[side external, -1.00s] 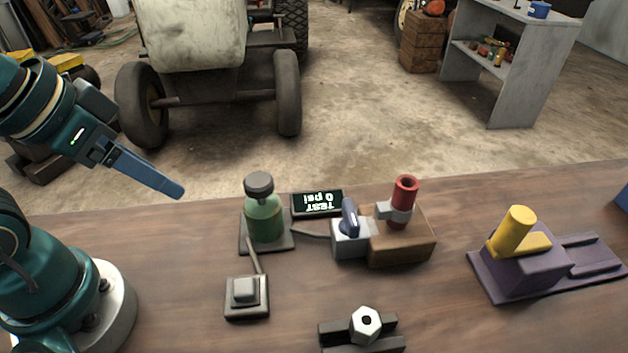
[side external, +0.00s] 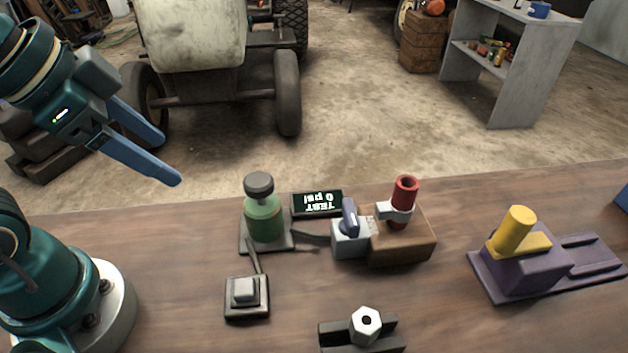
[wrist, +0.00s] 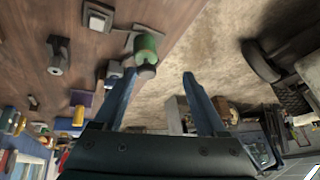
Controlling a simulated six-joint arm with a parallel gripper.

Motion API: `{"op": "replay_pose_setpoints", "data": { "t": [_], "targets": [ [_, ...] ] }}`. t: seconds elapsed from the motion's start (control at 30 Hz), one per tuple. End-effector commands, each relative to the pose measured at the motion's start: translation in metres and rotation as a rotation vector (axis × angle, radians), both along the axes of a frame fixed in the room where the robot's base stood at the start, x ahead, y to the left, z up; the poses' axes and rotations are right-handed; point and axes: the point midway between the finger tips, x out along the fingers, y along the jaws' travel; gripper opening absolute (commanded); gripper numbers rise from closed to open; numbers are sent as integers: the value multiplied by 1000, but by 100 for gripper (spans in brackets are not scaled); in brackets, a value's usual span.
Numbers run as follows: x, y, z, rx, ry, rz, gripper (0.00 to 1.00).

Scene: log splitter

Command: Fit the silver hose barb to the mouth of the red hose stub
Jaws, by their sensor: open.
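The silver hose barb (side external: 366,325) lies in a dark holder (side external: 335,334) at the front of the bench, its hexagonal end with a hole facing the side camera. In the wrist view the barb (wrist: 56,62) is small, at the left. The red hose stub (side external: 403,194) stands upright with its mouth up, held by a grey clamp on a wooden block (side external: 402,248). My gripper (side external: 172,160) is open and empty, high at the left, well apart from both. In the wrist view its two fingers (wrist: 158,75) are spread wide.
A green bottle (side external: 263,219) with a dark cap, a display reading TEST 0 psi (side external: 317,203) and a blue-handled valve (side external: 349,232) stand left of the stub. A grey button box (side external: 246,297) is in front. A purple fixture with a yellow cylinder (side external: 512,233) stands right.

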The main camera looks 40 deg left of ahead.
Motion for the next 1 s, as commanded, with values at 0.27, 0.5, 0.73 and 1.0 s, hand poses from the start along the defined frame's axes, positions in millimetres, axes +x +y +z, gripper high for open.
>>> {"op": "replay_pose_setpoints", "data": {
  "t": [0.27,0.5,0.73,1.0],
  "targets": [
    [43,-38,36,180,43,-554,74],
    [79,-97,37,298,82,-1067,74],
    [94,-166,8,363,116,-1501,74],
    [76,-240,-56,373,196,-1834,74]
  ]
}}
